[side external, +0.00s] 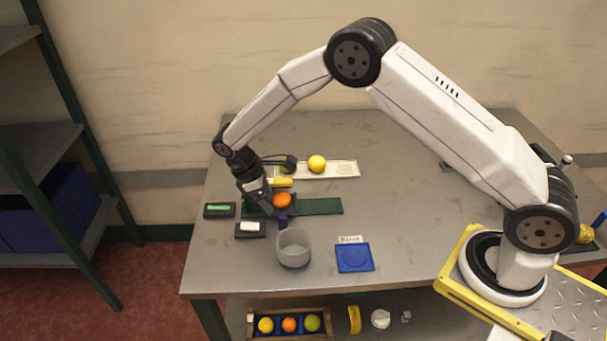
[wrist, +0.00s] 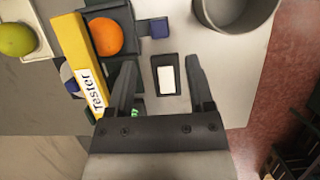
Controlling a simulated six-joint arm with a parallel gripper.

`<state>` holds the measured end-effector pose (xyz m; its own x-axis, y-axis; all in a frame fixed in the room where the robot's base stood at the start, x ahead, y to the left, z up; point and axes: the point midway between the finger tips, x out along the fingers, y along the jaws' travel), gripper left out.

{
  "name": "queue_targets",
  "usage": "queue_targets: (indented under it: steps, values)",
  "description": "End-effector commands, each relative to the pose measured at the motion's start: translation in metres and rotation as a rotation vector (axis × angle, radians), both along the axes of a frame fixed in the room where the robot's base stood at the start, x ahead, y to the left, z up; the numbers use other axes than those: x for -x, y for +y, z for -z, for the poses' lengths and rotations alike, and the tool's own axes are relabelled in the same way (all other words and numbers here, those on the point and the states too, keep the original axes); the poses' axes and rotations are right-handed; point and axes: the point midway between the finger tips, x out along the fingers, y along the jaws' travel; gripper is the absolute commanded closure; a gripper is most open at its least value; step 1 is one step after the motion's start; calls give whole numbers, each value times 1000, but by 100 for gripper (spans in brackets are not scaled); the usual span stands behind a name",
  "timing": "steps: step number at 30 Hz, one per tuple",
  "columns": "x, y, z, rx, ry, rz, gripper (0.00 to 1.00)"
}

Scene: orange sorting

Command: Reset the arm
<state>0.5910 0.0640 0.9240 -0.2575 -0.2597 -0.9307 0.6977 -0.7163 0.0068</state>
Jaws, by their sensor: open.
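My gripper (side external: 262,203) is over the left part of the table, pointing down beside the tester. In the wrist view its two fingers (wrist: 161,82) are apart, with nothing held between them. An orange (side external: 282,200) rests on the dark tester holder; it also shows in the wrist view (wrist: 108,36), left of the fingers and apart from them. The yellow tester sign (wrist: 78,62) stands beside the orange. A small black box with a white top piece (wrist: 166,80) lies below the gap between the fingers.
A grey cup (side external: 293,250) and a blue pad (side external: 354,262) stand near the front edge. A white tray (side external: 345,169) at the back holds a yellow fruit (side external: 317,163) and a green one (wrist: 15,38). A fruit crate (side external: 289,337) sits below. The table's right-middle is clear.

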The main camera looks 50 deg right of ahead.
Motion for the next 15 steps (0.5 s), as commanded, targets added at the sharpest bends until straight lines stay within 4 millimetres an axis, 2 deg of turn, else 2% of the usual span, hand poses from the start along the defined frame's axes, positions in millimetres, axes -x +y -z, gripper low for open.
queue_targets:
  steps: [8,15]
  values:
    - [17,-11,-27,-38,-82,95,32]
    - [47,-25,-56,-86,-190,225,32]
